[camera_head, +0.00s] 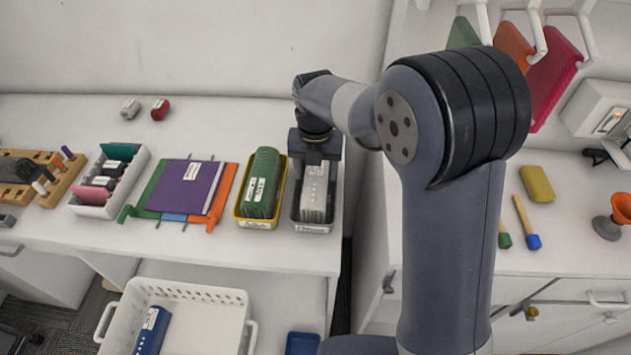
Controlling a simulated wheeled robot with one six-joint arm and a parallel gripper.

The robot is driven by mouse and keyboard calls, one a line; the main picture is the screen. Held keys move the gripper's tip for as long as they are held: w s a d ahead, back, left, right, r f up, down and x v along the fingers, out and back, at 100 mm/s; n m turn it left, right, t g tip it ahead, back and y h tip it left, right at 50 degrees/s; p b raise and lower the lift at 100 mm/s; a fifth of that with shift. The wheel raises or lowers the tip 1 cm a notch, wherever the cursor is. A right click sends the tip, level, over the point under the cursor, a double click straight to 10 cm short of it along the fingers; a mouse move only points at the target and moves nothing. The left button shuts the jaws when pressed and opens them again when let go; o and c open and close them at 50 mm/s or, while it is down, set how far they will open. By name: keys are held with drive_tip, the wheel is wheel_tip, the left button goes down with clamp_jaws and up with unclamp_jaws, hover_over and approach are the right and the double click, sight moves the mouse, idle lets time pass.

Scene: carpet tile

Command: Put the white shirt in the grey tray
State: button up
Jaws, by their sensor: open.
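The grey tray (312,229) stands on the white counter, right of the yellow tray. A whitish folded bundle with a label, which looks like the white shirt (314,194), stands inside the grey tray and rises above its rim. My gripper (316,163) points down right over the back of the tray, at the top of the shirt. It is open. The gripper and wrist hide the back of the tray and part of the shirt, so I cannot tell whether the fingers touch the cloth.
A yellow tray (257,224) with a green folded bundle (262,183) stands close on the left. A white basket (200,296) sits below. My arm blocks the middle right.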

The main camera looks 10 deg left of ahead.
sight(315, 178)
wheel_tip(315, 178, up, 7)
drive_tip(key=shift+f, duration=0.1)
drive_tip(key=shift+c, duration=0.4)
idle(1.2)
